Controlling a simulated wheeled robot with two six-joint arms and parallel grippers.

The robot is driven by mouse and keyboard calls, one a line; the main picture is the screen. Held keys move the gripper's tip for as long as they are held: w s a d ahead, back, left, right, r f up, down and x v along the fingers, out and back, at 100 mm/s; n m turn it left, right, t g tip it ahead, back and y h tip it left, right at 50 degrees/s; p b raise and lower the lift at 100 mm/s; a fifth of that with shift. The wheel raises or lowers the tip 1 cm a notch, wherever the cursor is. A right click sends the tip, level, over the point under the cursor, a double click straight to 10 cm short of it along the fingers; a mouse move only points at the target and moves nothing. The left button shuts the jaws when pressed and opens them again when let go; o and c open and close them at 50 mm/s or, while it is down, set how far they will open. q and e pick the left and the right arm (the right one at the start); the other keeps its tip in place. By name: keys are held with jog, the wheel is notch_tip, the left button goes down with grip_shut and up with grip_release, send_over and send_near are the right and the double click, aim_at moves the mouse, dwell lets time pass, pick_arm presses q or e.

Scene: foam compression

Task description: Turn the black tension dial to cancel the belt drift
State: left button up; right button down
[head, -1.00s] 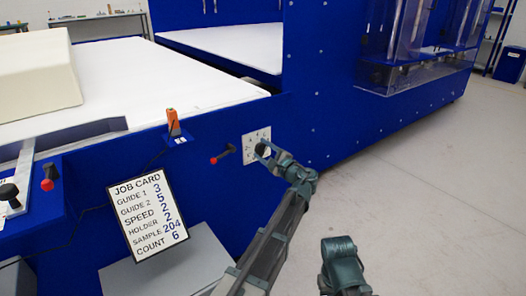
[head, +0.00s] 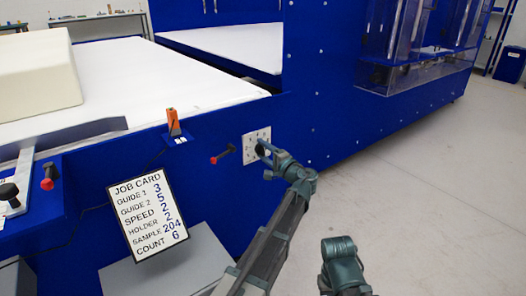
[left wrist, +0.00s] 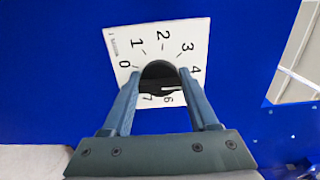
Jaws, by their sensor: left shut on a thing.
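The black tension dial (head: 261,150) sits on a white numbered plate (head: 249,154) on the blue machine side. In the left wrist view the dial (left wrist: 158,72) is round and black, and the plate (left wrist: 117,42) shows numbers from 0 to 7 around it. My left gripper (head: 265,158) is at the dial in the head view. In the left wrist view its two fingers (left wrist: 158,80) lie on either side of the dial and are shut on it. The 5 is hidden, and I cannot clearly read where the dial points.
A red-tipped lever (head: 221,155) sticks out left of the plate. A job card (head: 148,217) stands below it. An orange-topped part (head: 173,122) sits on a small ledge. A foam block (head: 35,70) lies on the white belt (head: 150,85). The floor at right is clear.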

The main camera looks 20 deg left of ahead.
pick_arm(q)
jog(key=shift+s, duration=0.1)
jog(key=o, duration=1.4)
